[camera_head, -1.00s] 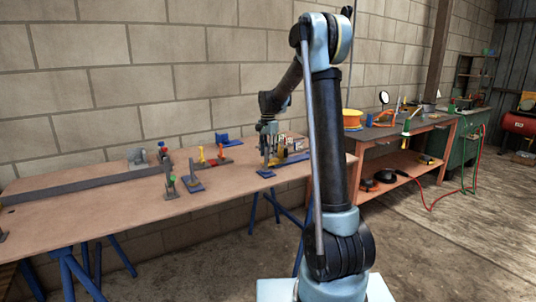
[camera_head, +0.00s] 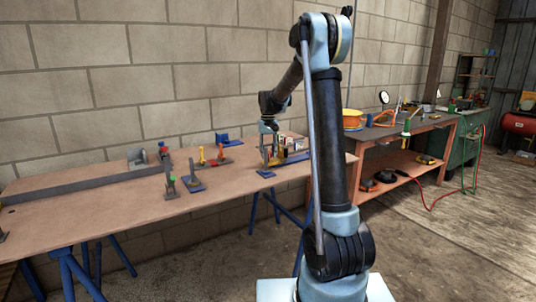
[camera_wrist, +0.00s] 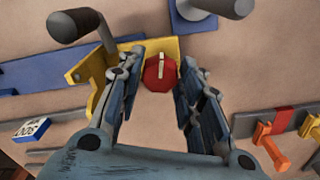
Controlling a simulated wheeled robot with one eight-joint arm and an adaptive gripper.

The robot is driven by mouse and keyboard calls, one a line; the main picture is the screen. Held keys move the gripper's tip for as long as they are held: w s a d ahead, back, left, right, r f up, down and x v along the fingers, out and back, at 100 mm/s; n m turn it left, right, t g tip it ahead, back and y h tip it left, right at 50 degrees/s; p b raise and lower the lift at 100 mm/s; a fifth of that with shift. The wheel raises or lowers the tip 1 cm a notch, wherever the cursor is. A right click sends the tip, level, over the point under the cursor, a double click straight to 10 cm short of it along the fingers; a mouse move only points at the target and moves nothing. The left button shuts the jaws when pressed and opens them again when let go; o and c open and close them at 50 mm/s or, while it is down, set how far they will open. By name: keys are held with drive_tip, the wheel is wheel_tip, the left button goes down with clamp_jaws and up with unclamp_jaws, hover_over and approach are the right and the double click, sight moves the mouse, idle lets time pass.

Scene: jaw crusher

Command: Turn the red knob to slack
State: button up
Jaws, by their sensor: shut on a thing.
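The red knob (camera_wrist: 158,80), with a pale pointer line on its face, shows in the wrist view in front of a yellow bracket (camera_wrist: 92,76). My gripper (camera_wrist: 164,62) reaches down over it, with one finger on each side, and is shut on the knob. The exact contact of the fingers is hard to see. In the head view my gripper (camera_head: 269,148) is at the right part of the wooden bench (camera_head: 110,205); the knob is too small to make out there.
In the wrist view a dark crank handle (camera_wrist: 75,25) stands close at the left, and another dark handle (camera_wrist: 232,7) at the top right. An orange clamp (camera_wrist: 270,140) and a white-and-blue block (camera_wrist: 31,129) lie lower down. A brick wall (camera_head: 160,70) stands behind the bench.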

drive_tip(key=shift+n, duration=1.2)
drive_tip(key=o, duration=1.1)
drive_tip(key=shift+r, duration=0.15)
wheel_tip(320, 180, up, 12)
drive_tip(key=shift+f, duration=0.2)
